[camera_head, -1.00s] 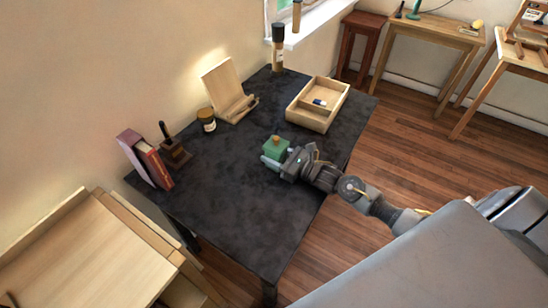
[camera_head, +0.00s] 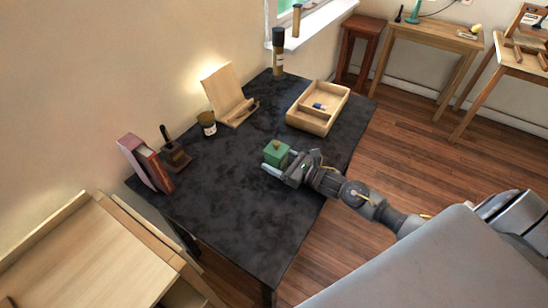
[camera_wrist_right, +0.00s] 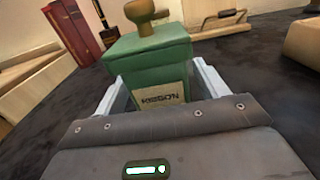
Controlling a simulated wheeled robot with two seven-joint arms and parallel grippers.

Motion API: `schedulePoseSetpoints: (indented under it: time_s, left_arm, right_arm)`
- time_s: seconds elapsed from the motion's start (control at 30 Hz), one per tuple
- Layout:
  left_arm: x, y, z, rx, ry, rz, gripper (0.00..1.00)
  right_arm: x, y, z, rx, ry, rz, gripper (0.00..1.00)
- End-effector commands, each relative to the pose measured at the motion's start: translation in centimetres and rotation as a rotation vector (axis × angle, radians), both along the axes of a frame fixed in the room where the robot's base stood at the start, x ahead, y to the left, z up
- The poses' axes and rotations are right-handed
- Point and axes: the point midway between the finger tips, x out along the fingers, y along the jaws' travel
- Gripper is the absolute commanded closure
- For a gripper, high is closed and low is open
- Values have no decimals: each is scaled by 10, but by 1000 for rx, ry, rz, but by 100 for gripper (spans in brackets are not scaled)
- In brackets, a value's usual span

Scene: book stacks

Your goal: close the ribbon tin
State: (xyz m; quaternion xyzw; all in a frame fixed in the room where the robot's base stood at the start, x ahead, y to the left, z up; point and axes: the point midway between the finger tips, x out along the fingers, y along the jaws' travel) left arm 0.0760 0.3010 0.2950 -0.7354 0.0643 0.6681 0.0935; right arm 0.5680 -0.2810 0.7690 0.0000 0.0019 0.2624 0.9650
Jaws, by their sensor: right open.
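The ribbon tin (camera_head: 276,155) is a small green box on the dark table. In the right wrist view its green lid (camera_wrist_right: 150,48) with a brown knob (camera_wrist_right: 145,14) sits on top of the labelled body (camera_wrist_right: 160,94). I see no clear gap under the lid from this side; the far side is hidden. My right gripper (camera_head: 281,163) is open, with one finger on each side of the tin; its pale fingers also show in the right wrist view (camera_wrist_right: 162,90). My left gripper is not in view.
A divided wooden tray (camera_head: 318,122) lies behind the tin to the right. A wooden stand (camera_head: 225,90), a dark jar (camera_head: 207,121), a wooden-handled stamp (camera_head: 175,155) and red books (camera_head: 146,165) line the wall side. The table front is clear.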

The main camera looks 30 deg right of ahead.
Motion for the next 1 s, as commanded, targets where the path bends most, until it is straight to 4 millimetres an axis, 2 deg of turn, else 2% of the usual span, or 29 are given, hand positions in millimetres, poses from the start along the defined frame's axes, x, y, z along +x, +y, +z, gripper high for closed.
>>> schedulePoseSetpoints:
  time_s: [0.3,0.5,0.7,1.0]
  left_arm:
    - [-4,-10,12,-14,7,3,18]
    - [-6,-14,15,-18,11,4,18]
    - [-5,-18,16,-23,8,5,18]
    - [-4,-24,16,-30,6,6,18]
  right_arm:
    - [-58,-34,1,-2,2,1,28]
    - [-83,-48,1,-2,3,1,28]
    - [-92,-54,1,-1,-2,1,28]
    - [-93,-54,1,0,-1,1,28]
